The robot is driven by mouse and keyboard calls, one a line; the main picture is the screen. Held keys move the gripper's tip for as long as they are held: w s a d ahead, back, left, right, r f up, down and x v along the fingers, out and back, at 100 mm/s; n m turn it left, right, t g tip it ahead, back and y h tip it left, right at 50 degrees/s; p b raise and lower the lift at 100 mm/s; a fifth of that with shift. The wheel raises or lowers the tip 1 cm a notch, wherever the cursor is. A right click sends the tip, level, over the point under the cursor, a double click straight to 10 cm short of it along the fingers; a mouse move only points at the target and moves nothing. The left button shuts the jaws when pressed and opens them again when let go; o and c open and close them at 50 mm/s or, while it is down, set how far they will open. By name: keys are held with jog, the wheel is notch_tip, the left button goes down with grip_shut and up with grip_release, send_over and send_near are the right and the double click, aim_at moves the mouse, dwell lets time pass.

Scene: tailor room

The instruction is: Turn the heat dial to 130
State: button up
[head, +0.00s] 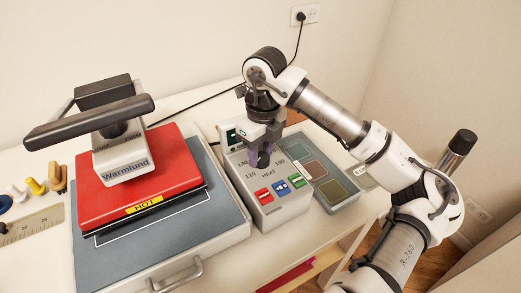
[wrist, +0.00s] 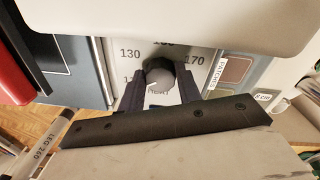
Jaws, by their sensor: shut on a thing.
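The heat dial (wrist: 158,70) is a round dark grey knob on a pale panel, above the word HEAT. Numbers 130 and 170 show to its upper left and upper right. A number at the lower left is partly covered by a finger. A small pale mark on the knob sits at its lower left, toward that number, not at 130. My gripper (wrist: 160,92) is shut on the dial, one finger on each side.
A heat press with a red plate (head: 105,205) marked HOT stands left of the box. A tray of coloured patches (head: 335,190) lies to its right. A cable runs behind to a wall socket (head: 305,14). A ruler and spools lie at far left.

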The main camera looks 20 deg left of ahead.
jog(key=shift+f+m+b, duration=0.1)
jog(key=shift+m+b, duration=0.2)
jog(key=shift+b, duration=0.3)
jog(key=shift+f+m+b, duration=0.1)
jog(key=shift+m+b, duration=0.5)
jog(key=shift+b, duration=0.25)
jog(key=m+b, duration=0.3)
jog(key=b, duration=0.1)
jog(key=shift+d+m, duration=0.1)
jog(key=shift+m, duration=0.2)
jog(key=m+b, duration=0.3)
jog(key=m, duration=0.1)
jog(key=shift+d+b, duration=0.1)
jog(key=shift+b, duration=0.3)
jog(key=shift+r+m+t+b, duration=0.25)
jog(key=shift+m+b, duration=0.55)
jog(key=shift+m, duration=0.5)
jog(key=o, duration=1)
